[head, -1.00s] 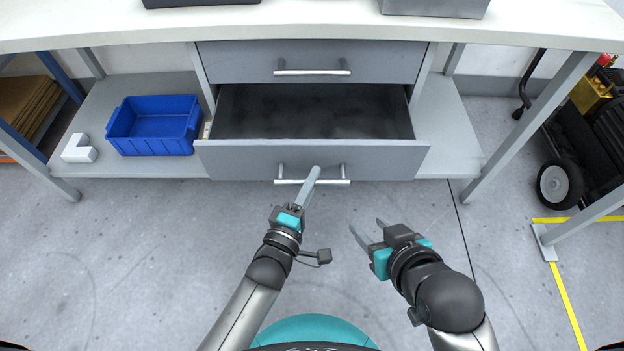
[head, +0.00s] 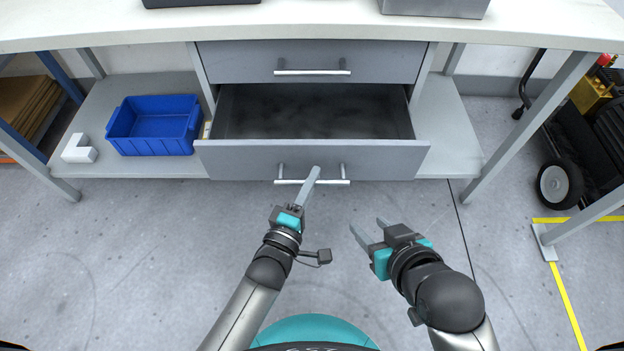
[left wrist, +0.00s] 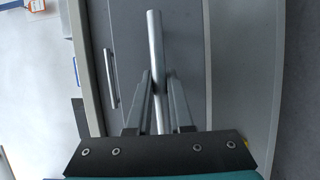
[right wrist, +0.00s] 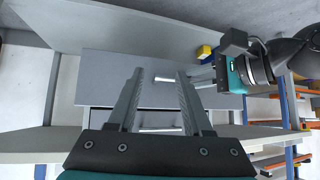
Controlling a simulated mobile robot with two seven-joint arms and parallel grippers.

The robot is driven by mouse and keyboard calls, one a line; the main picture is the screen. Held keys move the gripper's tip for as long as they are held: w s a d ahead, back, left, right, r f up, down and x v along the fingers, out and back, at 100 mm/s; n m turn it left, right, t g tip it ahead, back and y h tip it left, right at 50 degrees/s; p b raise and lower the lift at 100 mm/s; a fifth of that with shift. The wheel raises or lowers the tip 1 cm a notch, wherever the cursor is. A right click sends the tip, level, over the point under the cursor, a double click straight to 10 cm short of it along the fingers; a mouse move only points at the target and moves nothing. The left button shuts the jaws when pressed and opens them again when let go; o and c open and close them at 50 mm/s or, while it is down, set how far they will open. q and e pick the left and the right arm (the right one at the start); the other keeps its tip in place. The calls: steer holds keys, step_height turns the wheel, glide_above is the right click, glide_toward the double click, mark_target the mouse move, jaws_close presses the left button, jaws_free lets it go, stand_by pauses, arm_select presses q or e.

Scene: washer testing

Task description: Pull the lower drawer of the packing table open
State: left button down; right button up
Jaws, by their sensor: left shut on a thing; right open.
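The lower drawer (head: 230,162) of the packing table (head: 500,32) stands pulled out, and its empty grey inside (head: 310,112) shows from above. Its bar handle (head: 335,182) runs across the front. My left gripper (head: 313,175) is at the handle's middle; in the left wrist view its fingers (left wrist: 160,95) are shut around the bar (left wrist: 154,40). My right gripper (head: 366,230) is open and empty, in front of the drawer to the right. In the right wrist view its fingers (right wrist: 158,92) are apart with nothing between them.
The upper drawer (head: 370,62) is shut. A blue bin (head: 155,140) and a white corner piece (head: 80,154) sit on the lower shelf (head: 110,95) at the left. A wheeled cart (head: 556,185) stands at the right. The floor before the drawer is clear.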

arm_select(q)
steer(key=shift+s, duration=0.1)
steer(key=shift+s, duration=0.2)
steer(key=s+p, duration=0.3)
steer(key=s, duration=0.5)
arm_select(e)
steer(key=s+d+f+g+h, duration=0.1)
steer(key=s+d+g+h, duration=0.1)
steer(key=s+d+g, duration=0.2)
steer(key=shift+s+d+m, duration=0.2)
steer(key=shift+d+m, duration=0.1)
steer(key=shift+d, duration=0.25)
arm_select(q)
steer(key=c, duration=0.8)
jaws_free()
